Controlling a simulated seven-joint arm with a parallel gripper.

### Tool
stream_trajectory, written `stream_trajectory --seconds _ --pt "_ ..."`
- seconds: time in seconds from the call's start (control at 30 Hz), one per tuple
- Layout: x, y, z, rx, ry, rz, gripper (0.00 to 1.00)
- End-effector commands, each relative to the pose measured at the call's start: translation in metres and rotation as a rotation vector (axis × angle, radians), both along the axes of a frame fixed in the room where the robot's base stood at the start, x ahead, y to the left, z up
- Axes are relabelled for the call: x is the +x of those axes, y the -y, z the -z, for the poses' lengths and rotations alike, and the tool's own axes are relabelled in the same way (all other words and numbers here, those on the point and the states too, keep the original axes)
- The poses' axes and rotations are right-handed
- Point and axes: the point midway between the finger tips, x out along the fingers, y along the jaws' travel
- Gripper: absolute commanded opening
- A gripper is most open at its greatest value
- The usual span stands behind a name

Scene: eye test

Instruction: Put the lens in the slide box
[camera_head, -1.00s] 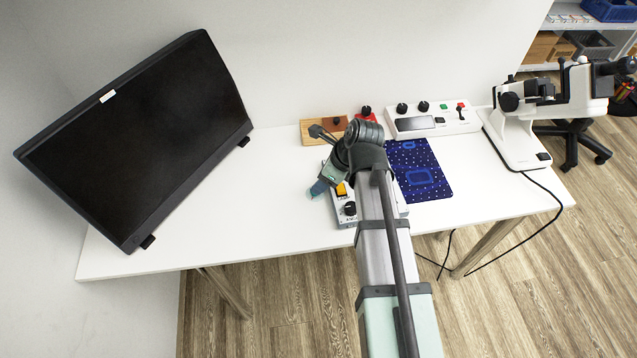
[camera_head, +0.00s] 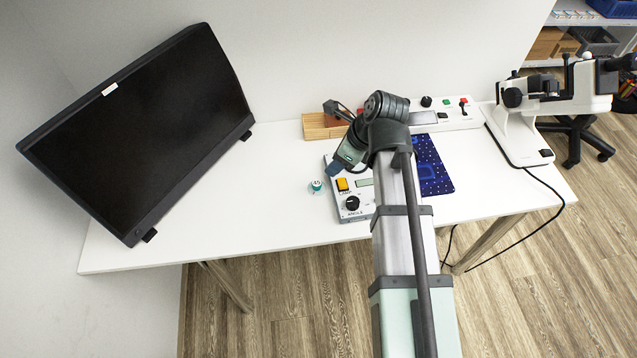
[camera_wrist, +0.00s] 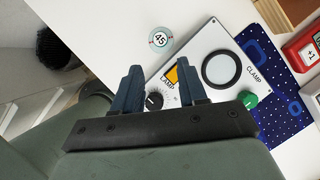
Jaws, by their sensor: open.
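A small round teal-rimmed piece marked 45 (camera_head: 316,186), which looks like the lens, lies on the white table left of the instrument box. It also shows in the wrist view (camera_wrist: 160,39), beyond my fingertips and apart from them. A wooden box (camera_head: 314,131), which looks like the slide box, stands at the back of the table, partly behind my arm. Its corner shows in the wrist view (camera_wrist: 294,12). My gripper (camera_head: 336,172) is over the left part of the instrument box. In the wrist view my gripper (camera_wrist: 158,72) is open, with nothing between its fingers.
The instrument box (camera_head: 352,216) has an orange switch, knobs and a round plate. A blue dotted mat (camera_head: 434,176) lies right of it. A white control panel (camera_head: 462,120) and a white optical device (camera_head: 516,140) stand farther right. A large monitor (camera_head: 145,130) stands left; table between is clear.

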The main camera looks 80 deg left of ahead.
Motion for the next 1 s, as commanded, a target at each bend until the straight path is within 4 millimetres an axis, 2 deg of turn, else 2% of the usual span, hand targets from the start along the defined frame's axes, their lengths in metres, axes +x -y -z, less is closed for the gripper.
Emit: stream_trajectory --seconds 0.17,0.27,0.5,0.7,0.83,1.0 --pt "-0.006 0.0 0.0 0.0 0.0 -0.008 0.42" --pt "-0.022 -0.001 -0.001 0.002 0.0 -0.031 0.42" --pt "-0.078 0.006 -0.008 0.014 0.002 -0.112 0.42" --pt "-0.108 0.02 -0.012 0.024 0.042 -0.162 0.42" --pt "-0.119 0.029 -0.012 0.046 0.111 -0.201 0.42" --pt "-0.116 0.034 -0.011 0.11 0.228 -0.339 0.42"
